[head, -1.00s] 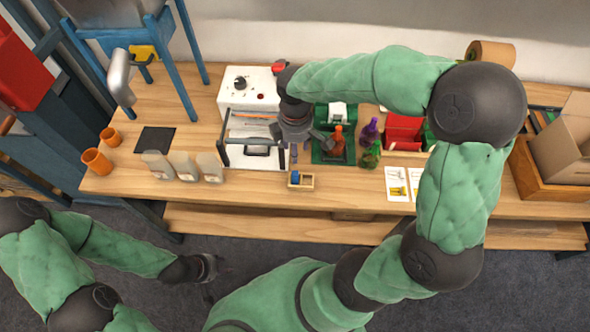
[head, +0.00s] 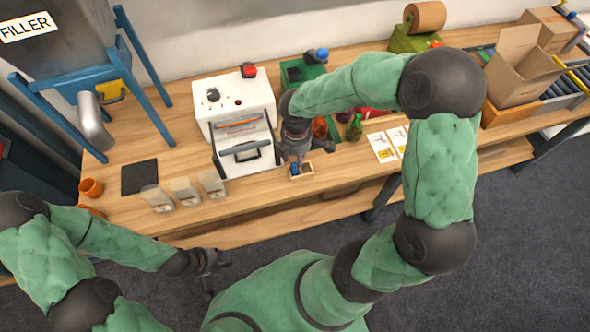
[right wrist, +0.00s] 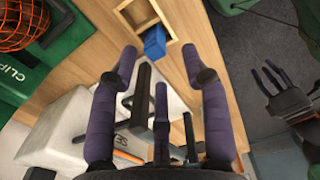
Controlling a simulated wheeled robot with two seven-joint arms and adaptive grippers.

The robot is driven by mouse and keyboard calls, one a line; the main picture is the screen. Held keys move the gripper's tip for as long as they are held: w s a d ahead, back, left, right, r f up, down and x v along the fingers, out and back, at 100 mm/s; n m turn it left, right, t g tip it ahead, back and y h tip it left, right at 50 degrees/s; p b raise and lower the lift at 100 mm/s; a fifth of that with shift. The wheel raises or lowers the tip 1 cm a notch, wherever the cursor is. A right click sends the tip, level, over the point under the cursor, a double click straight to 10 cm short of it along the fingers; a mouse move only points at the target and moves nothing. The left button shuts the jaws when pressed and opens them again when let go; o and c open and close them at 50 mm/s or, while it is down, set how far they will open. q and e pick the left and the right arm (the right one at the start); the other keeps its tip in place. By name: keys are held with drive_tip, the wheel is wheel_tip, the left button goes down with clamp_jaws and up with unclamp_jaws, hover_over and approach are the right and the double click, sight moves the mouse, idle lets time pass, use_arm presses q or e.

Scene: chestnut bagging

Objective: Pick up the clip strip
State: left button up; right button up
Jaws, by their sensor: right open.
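The clip strip, a small blue piece (right wrist: 155,42), lies in a small wooden tray (right wrist: 176,14) at the top of the right wrist view. In the head view the tray (head: 309,172) stands near the table's front edge, with blue showing in it.
A white sealing machine (head: 238,100) stands left of the tray. A green clip station with orange mesh (right wrist: 25,22) is beside it. Several pouches (head: 185,192) stand at the front left. Cards (head: 382,147) and a cardboard box (head: 520,70) are to the right.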

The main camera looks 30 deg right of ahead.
sight(295, 164)
drive_tip(key=f, duration=0.2)
drive_tip(key=f+b, duration=0.1)
drive_tip(key=f, duration=0.1)
drive_tip(key=f+b, duration=0.1)
drive_tip(key=shift+w+f, duration=0.4)
drive_tip(key=shift+r, duration=0.1)
clamp_jaws()
